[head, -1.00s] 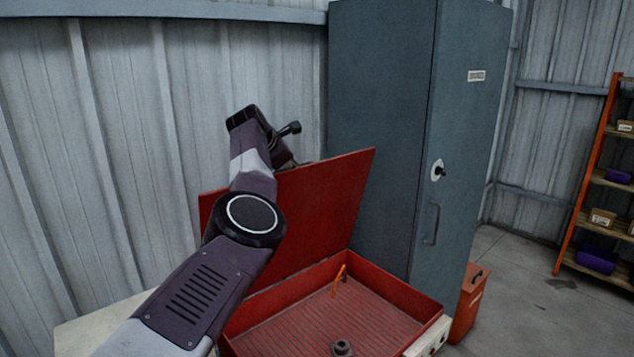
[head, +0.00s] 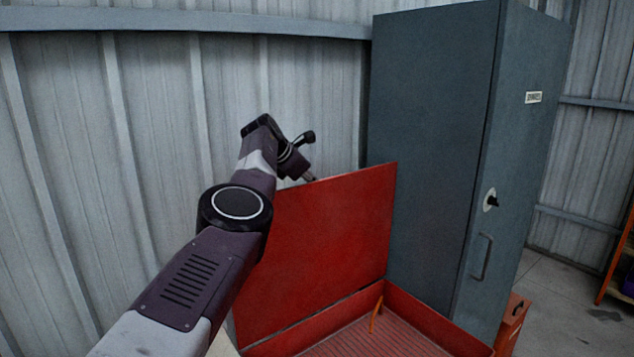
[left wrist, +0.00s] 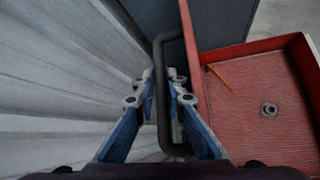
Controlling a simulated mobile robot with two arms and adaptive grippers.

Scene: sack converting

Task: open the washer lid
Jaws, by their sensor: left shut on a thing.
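The red washer lid (head: 330,245) stands raised, close to upright, at the back of the red washer basin (head: 440,325). In the left wrist view, the lid (left wrist: 193,60) shows as a thin red edge beside the basin (left wrist: 250,48). My left gripper (head: 308,177) is at the top of the lid, on its far side. In the left wrist view, my left gripper (left wrist: 160,84) has its blue-sided fingers shut around the dark lid handle (left wrist: 161,112). In the head view the handle is hidden behind the lid. My right gripper is not in view.
A corrugated metal wall (head: 60,130) runs close behind the lid and my arm. A tall grey cabinet (head: 430,150) stands just right of the lid. An orange spout (head: 376,314) rises in the basin. A red bin (head: 512,325) and open floor lie to the right.

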